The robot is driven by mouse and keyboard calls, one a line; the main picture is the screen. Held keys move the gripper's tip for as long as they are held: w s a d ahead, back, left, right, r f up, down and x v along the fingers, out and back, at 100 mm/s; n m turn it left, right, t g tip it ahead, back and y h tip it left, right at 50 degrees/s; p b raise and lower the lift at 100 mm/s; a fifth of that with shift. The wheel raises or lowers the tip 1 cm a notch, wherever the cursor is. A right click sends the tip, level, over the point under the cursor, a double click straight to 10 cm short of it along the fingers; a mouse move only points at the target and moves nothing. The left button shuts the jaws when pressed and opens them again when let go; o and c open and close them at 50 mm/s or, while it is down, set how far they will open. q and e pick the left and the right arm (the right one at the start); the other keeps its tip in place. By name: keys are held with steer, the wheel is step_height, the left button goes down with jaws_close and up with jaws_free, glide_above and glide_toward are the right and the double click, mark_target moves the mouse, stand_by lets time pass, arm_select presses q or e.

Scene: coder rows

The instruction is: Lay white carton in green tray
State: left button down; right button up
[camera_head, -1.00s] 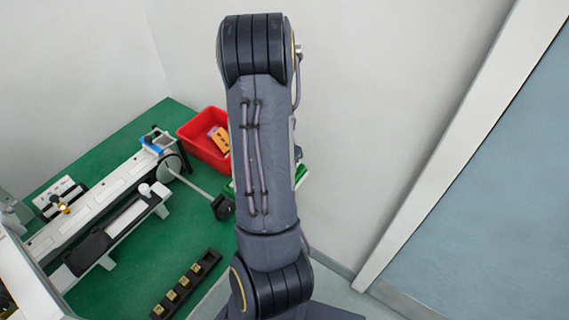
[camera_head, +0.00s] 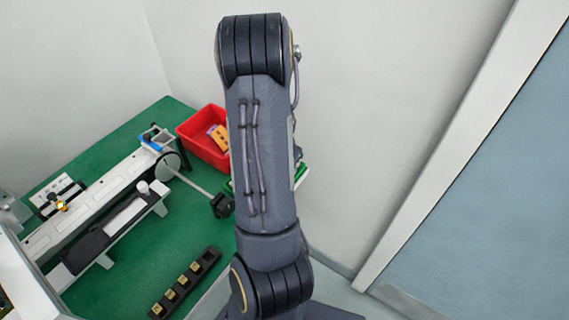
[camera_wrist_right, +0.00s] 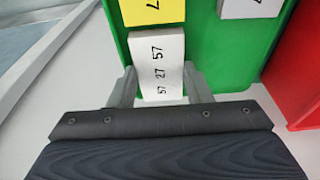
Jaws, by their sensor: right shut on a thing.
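The white carton (camera_wrist_right: 158,66), printed with black numbers, is between the two fingers of my right gripper (camera_wrist_right: 160,86) in the right wrist view. The gripper is shut on it. The green tray (camera_wrist_right: 215,50) shows behind the carton; I cannot tell whether the carton touches it. A yellow carton (camera_wrist_right: 152,10) and another white carton (camera_wrist_right: 250,7) show over the tray. In the head view my arm hides most of the green tray (camera_head: 301,175), and the right gripper is hidden. My left gripper is in neither current view.
A red bin (camera_head: 190,132) with orange items stands beside the green tray; it also shows in the right wrist view (camera_wrist_right: 297,85). A white machine (camera_head: 85,213) and a black block with gold pieces (camera_head: 206,263) are on the green bench (camera_head: 110,290). Walls stand behind.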

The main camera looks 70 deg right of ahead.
steer(key=o, duration=0.8)
steer(key=r, duration=0.2)
steer(key=a+r+p, duration=0.1)
steer(key=r, duration=0.4)
steer(key=shift+w+a+r, duration=0.2)
steer(key=shift+a+r, duration=0.05)
steer(key=shift+r, duration=0.05)
steer(key=w+a+r+n+t+y, duration=0.2)
steer(key=w+a+r+n+t, duration=0.25)
steer(key=a, duration=0.55)
steer(key=w+a+r+n+t+y, duration=0.1)
steer(key=w+a+r+n, duration=0.35)
steer(key=w+a, duration=0.35)
steer(key=s+a+r+n+y, duration=0.1)
steer(key=s+a+r+n, duration=0.1)
steer(key=a+n, duration=0.3)
steer(key=s+a+r+n+y, duration=0.2)
steer(key=a+n, duration=0.3)
steer(key=a, duration=0.7)
steer(key=shift+s+a+r+t, duration=0.35)
steer(key=shift+s+a, duration=0.05)
steer(key=shift+s, duration=0.5)
